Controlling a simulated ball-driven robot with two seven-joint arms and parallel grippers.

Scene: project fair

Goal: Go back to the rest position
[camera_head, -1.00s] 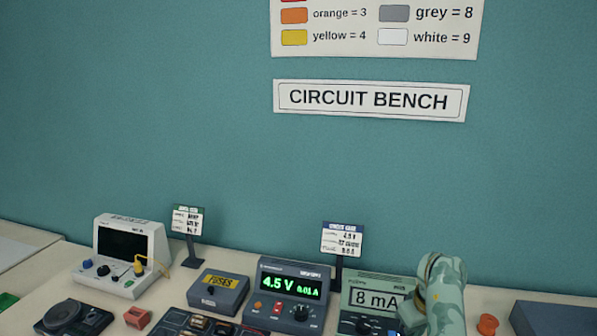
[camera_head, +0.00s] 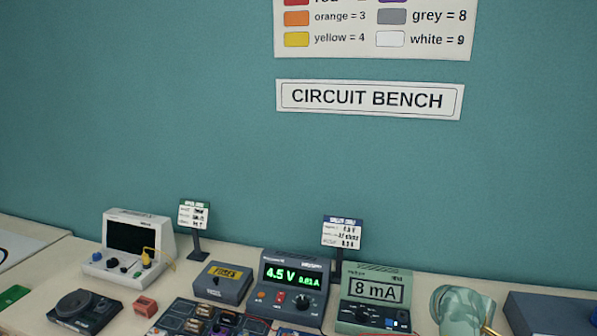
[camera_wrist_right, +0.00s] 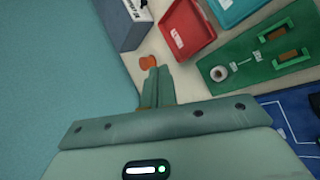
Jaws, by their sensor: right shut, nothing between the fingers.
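My right gripper (camera_wrist_right: 158,80) shows in the right wrist view with its two green fingers together and nothing between them. It is above the pale bench, close in the picture to a small orange object (camera_wrist_right: 147,62). In the head view a pale green part of my right arm (camera_head: 460,308) shows at the lower right, beside the meter reading 8 mA (camera_head: 376,291); the fingers cannot be made out there. My left gripper is not in view.
The power supply (camera_head: 292,276), fuses box (camera_head: 222,283), oscilloscope (camera_head: 128,264) and a dark round device (camera_head: 85,310) stand on the bench. The wrist view shows a red tray (camera_wrist_right: 188,28), a green board (camera_wrist_right: 245,80) and a grey box (camera_wrist_right: 122,28). A teal wall stands behind.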

